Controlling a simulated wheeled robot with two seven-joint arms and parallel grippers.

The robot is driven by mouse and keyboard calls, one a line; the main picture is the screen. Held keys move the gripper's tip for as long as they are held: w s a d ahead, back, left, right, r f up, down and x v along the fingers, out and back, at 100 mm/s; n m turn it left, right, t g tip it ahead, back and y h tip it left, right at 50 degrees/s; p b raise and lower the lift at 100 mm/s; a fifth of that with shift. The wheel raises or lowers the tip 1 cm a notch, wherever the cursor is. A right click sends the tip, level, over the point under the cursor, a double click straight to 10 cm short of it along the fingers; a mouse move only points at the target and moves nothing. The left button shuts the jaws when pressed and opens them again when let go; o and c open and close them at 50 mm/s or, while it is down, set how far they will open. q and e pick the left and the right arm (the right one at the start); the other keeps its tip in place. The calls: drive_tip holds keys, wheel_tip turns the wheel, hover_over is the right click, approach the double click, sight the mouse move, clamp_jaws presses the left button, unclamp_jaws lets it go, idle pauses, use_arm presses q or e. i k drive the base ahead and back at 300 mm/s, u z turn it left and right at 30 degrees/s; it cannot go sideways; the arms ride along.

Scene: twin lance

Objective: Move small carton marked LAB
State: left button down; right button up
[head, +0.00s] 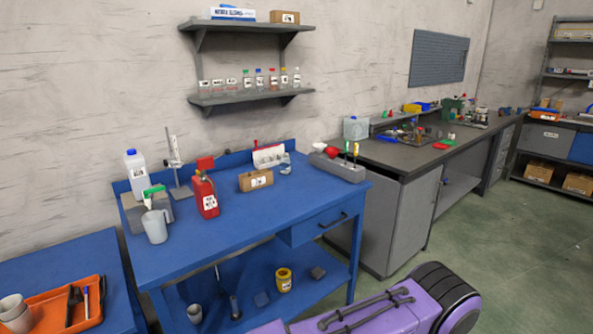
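A small brown carton (255,180) with a white label stands on the blue workbench (245,218), between a red container and a grey block. Another small brown carton (285,17) with a label lies on the upper wall shelf, at its right end. The print on both labels is too small to read, so I cannot tell which is marked LAB. Neither of my grippers shows in the head view.
A red container (204,195), white jug (155,226) and white bottle (135,172) stand on the workbench's left. A grey block (338,168) holding tools is at its right. The front middle is clear. An orange tray (66,305) lies lower left.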

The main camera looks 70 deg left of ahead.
sight(251, 180)
drive_tip(key=u, duration=0.35)
drive_tip(key=i, duration=1.05)
drive_tip(key=u, duration=0.7)
